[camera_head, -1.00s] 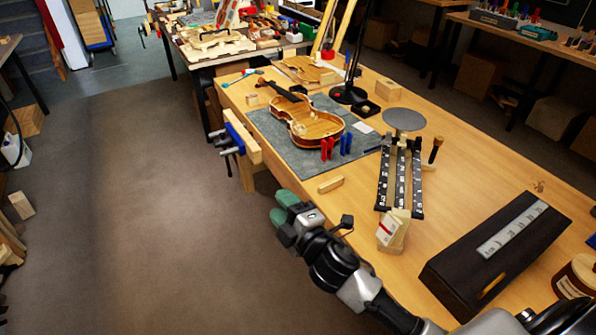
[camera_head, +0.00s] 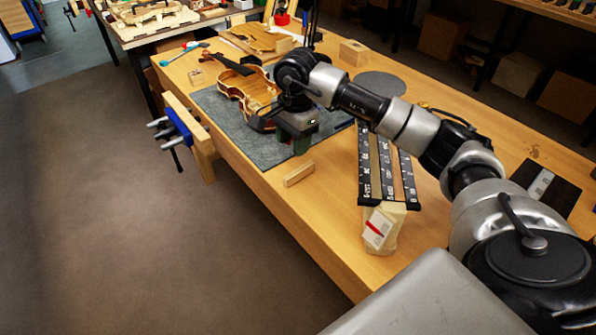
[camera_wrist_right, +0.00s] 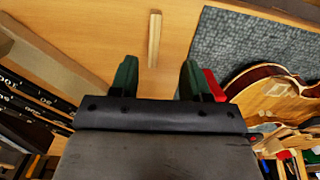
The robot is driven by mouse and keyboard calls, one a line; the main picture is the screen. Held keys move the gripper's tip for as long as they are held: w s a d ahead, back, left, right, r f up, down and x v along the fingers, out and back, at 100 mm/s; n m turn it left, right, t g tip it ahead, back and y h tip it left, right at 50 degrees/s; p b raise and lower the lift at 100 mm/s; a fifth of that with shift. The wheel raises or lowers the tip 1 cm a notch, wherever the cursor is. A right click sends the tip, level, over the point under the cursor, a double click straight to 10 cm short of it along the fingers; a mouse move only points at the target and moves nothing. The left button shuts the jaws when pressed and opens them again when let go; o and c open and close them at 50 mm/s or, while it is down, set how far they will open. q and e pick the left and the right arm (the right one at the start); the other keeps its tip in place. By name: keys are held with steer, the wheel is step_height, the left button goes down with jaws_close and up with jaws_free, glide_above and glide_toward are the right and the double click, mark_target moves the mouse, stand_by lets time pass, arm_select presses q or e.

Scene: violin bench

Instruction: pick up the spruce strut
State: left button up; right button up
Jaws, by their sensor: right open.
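The spruce strut (camera_head: 298,174) is a short pale wooden stick lying on the bench top near its front edge, just off the grey mat. In the right wrist view the strut (camera_wrist_right: 154,38) lies past the fingertips, in line with the gap between them. My right gripper (camera_head: 297,147) is above the bench at the mat's edge, behind the strut in the head view. Its green fingers (camera_wrist_right: 155,76) are apart with nothing between them. My left gripper is not in view.
A violin body (camera_head: 245,90) lies on the grey mat (camera_head: 225,118), close beside my right gripper. A black numbered rack (camera_head: 368,185) and a pale block with a label (camera_head: 384,228) stand right of the strut. A blue vise (camera_head: 178,126) juts from the bench front.

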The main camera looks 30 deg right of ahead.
mark_target(299, 170)
steer(key=shift+d+f+h, duration=0.15)
steer(key=shift+d+h, duration=0.25)
steer(key=shift+d, duration=0.3)
steer(key=shift+d+f, duration=0.1)
steer(key=shift+f, duration=0.2)
steer(key=f, duration=0.3)
steer(key=shift+s+a+f, duration=0.2)
steer(key=shift+f, duration=0.4)
steer(key=shift+d+f+p, duration=0.1)
steer(key=shift+f+p, duration=0.35)
steer(key=shift+f, duration=2.2)
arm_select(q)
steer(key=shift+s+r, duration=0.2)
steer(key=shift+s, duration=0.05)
arm_select(e)
jaws_close()
